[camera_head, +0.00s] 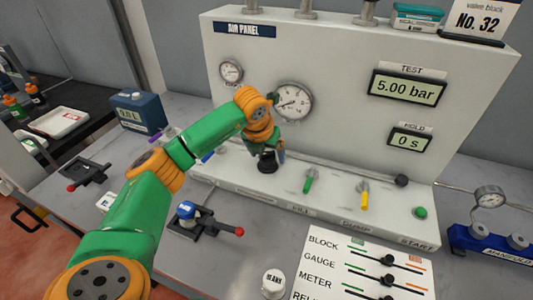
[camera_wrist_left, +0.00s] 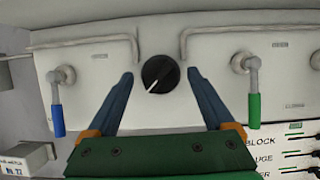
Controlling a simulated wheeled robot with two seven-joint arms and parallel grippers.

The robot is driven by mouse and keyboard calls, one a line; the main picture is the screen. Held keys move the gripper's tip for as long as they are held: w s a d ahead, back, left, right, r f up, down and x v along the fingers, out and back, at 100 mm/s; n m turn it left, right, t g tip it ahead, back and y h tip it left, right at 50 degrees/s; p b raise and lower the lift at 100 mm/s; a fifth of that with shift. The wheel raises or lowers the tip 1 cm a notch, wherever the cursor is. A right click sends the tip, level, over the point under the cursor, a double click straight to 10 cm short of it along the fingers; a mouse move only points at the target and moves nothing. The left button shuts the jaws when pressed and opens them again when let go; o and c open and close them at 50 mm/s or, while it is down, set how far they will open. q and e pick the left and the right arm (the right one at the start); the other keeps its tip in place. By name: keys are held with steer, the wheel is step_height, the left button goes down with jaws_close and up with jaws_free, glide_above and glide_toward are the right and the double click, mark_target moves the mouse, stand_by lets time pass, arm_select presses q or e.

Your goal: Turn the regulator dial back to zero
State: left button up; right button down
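The regulator dial is a round black knob (camera_head: 267,166) on the lower front of the air panel. In the left wrist view the dial (camera_wrist_left: 160,73) faces me, its white pointer line aimed to the lower left. My left gripper (camera_head: 270,152) is at the dial in the head view and partly covers it. In the left wrist view its two blue fingers (camera_wrist_left: 160,80) are spread, one on each side of the dial, with visible gaps. Whether the tips reach past the knob's face is unclear. My right gripper is not in view.
The air panel (camera_head: 330,50) has a large gauge (camera_head: 293,102), a small gauge (camera_head: 231,71) and a TEST display (camera_head: 406,88) reading 5.00 bar. Green (camera_head: 308,183) and yellow (camera_head: 364,197) handled valves stand right of the dial. A blue-handled valve (camera_wrist_left: 58,110) is at its left.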

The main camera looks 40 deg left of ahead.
arm_select(q)
steer(key=b+v, duration=0.1)
steer(key=v, duration=0.6)
steer(key=shift+b, duration=0.35)
